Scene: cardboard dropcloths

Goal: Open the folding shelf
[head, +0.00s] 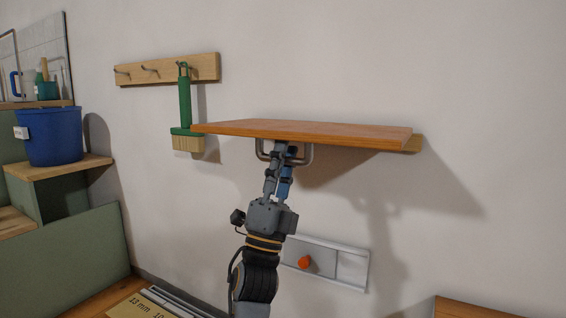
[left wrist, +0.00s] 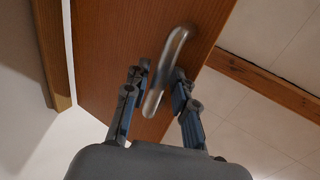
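The folding shelf (head: 310,131) is a brown wooden board standing out from the white wall, roughly level. A metal bar handle (head: 308,154) is fixed to its underside. My left gripper (head: 284,154) reaches up from below to the handle. In the left wrist view, the board's underside (left wrist: 110,45) fills the middle. The handle (left wrist: 168,65) passes between the fingers of my left gripper (left wrist: 162,78), which stand apart. The right finger is close to the bar; I cannot tell whether it touches. My right gripper is not in view.
A hook rail (head: 215,68) with a green brush (head: 185,103) hangs left of the shelf. A blue bucket (head: 52,137) stands on a stepped green unit at left. A grey wall panel with an orange knob (head: 304,262) is below. The wall at right is clear.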

